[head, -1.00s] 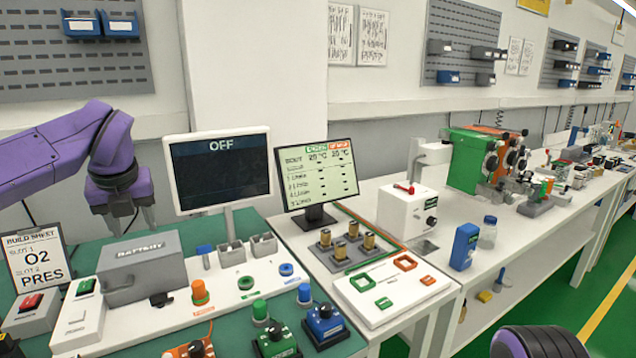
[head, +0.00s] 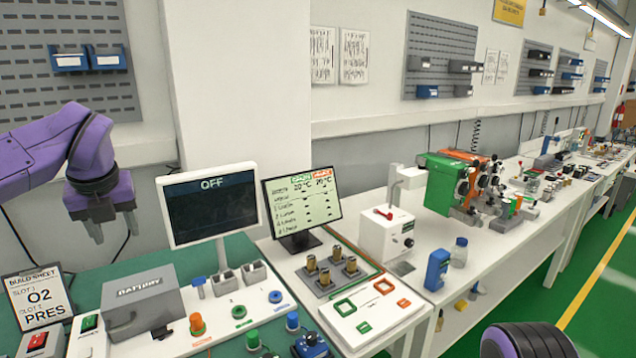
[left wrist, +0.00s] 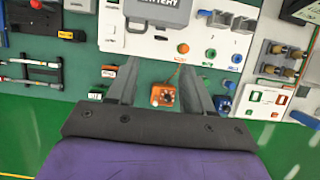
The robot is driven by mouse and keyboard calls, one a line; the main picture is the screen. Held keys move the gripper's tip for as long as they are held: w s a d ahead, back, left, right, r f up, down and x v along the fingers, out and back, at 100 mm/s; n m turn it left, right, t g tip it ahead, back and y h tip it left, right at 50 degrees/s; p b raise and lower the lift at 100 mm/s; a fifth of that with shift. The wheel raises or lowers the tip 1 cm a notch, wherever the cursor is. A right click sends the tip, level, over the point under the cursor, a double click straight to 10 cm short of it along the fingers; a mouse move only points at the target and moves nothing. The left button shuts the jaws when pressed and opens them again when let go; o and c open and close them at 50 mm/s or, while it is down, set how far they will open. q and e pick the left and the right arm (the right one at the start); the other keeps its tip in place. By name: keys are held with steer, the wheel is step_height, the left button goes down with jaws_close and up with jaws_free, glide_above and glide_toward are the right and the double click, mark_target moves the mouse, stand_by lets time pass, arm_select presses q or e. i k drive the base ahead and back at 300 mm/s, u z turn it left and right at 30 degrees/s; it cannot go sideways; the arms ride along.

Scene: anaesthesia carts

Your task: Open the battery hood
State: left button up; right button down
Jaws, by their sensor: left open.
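The battery hood (head: 139,296) is a grey box lid marked BATTERY on the white panel at the lower left, and it is shut. A dark handle shows on its left front. It also shows at the top of the left wrist view (left wrist: 158,12), partly cut off. My left gripper (head: 111,231) hangs open and empty, above and behind the hood's left side in the head view. In the left wrist view its two fingers (left wrist: 158,85) are apart with nothing between them; an orange module (left wrist: 163,95) lies beyond them.
A monitor reading OFF (head: 214,207) stands behind the panel. A build sheet (head: 38,297) stands left of the hood. An orange knob (head: 197,324) and several coloured buttons sit right of it. A second screen (head: 302,203) and a white box (head: 386,235) stand farther right.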

mark_target(132, 305)
steer(key=u, duration=0.05)
steer(key=k, duration=0.9)
